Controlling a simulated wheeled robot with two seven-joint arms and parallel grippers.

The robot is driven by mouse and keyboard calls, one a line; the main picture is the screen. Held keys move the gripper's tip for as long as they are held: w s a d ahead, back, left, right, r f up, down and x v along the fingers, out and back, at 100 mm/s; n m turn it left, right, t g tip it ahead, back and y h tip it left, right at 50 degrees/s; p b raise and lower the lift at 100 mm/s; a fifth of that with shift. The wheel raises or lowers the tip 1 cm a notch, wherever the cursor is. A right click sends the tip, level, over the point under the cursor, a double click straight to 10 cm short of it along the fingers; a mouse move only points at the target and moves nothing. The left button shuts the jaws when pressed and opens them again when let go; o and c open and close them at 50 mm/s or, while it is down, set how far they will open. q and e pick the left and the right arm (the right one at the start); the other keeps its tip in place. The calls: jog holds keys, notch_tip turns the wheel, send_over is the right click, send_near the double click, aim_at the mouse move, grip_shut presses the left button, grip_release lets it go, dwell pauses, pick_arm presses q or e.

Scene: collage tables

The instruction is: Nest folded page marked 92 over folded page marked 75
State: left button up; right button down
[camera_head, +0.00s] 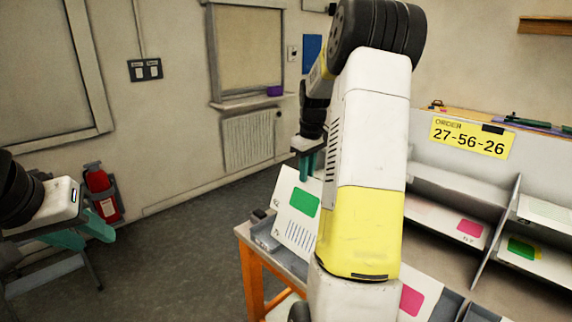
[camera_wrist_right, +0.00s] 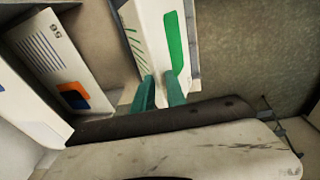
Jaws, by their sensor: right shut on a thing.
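My right gripper (camera_head: 308,165) is shut on the top edge of a white folded page with a green patch (camera_head: 300,207) and a striped block. In the right wrist view, my right gripper's teal fingers (camera_wrist_right: 160,92) pinch this page (camera_wrist_right: 148,30).
A yellow order sign reading 27-56-26 (camera_head: 468,138) tops a grey shelf rack at right. Its compartments hold pages with pink (camera_head: 470,229) and green (camera_head: 522,249) patches. Another pink-patched page (camera_head: 413,300) is partly behind my right arm. Open floor (camera_head: 185,245) lies left of the table.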

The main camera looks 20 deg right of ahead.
aim_at(308, 181)
jog(key=shift+f, duration=5.95)
jog(key=c, duration=1.3)
grip_release()
jog(key=r, duration=0.4)
jog(key=s+r, duration=0.1)
jog(key=r, duration=0.2)
jog(key=shift+r, duration=0.35)
